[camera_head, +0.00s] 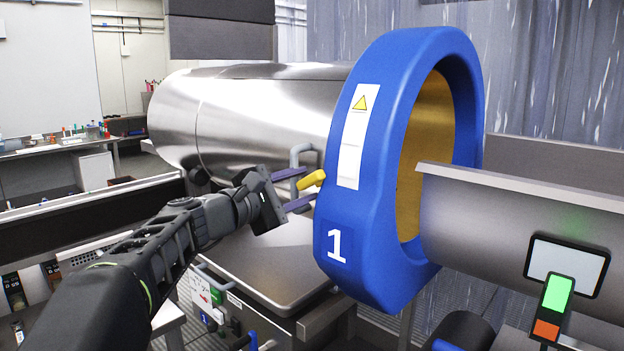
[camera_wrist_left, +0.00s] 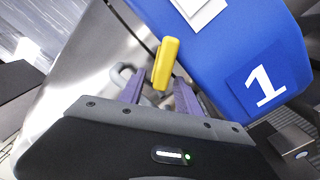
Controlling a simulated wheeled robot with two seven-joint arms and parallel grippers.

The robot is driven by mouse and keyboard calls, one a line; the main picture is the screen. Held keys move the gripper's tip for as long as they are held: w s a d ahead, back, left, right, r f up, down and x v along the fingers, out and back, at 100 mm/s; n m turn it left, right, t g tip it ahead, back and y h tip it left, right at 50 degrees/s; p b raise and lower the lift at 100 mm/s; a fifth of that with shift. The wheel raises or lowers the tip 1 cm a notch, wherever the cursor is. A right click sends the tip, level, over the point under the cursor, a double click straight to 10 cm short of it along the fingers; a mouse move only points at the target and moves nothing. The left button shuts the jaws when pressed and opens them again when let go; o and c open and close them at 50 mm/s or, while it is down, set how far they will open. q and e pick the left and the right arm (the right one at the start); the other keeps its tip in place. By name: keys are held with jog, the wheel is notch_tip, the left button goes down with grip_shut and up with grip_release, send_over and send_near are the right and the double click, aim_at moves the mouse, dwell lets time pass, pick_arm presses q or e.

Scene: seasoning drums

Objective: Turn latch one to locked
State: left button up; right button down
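The latch is a small yellow handle (camera_head: 312,179) at the left edge of a big blue ring housing (camera_head: 340,270) marked with a white 1. In the left wrist view the yellow handle (camera_wrist_left: 165,63) stands slightly tilted, just beyond and between the fingertips. My left gripper (camera_head: 296,190) has its two purple fingers apart, one above and one below the handle's level. In the left wrist view the left gripper (camera_wrist_left: 158,92) is open with a gap around the handle. I cannot tell whether a finger touches it. My right gripper is not in view.
A large steel drum (camera_head: 260,110) lies behind the ring, with a grey bar handle (camera_head: 300,152) close to the fingers. A steel chute (camera_head: 520,220) enters the ring at right. A screen (camera_head: 567,265) and a green and orange button box (camera_head: 556,307) are at lower right.

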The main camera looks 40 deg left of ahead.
pick_arm(q)
jog(key=shift+w+d+p, duration=0.15)
jog(key=shift+w+p, duration=0.15)
jog(key=shift+w, duration=1.35)
jog(key=shift+c, duration=0.2)
grip_shut()
